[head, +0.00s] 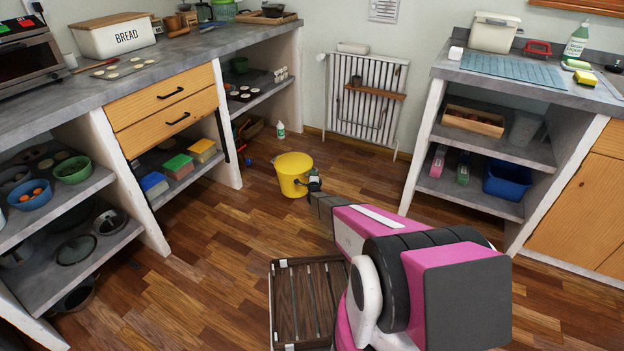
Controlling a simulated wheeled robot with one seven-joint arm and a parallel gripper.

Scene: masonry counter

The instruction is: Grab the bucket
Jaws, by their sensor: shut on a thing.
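A yellow bucket (291,174) stands upright on the wooden floor, between the left counter and the radiator. My pink and black arm reaches forward from the lower right, and my gripper (313,180) is at the bucket's right side. The gripper is shut on the bucket at that side, near its wall. The fingertips are small here and partly hidden, so the exact point of grip is hard to see. I cannot tell whether the bucket's base is clear of the floor.
A slatted wooden crate (283,305) lies in front, left of my arm. The left counter (150,75) and the right shelf unit (425,130) flank the floor. A radiator (365,98) stands behind. A small bottle (281,130) is behind the bucket. Floor at centre left is clear.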

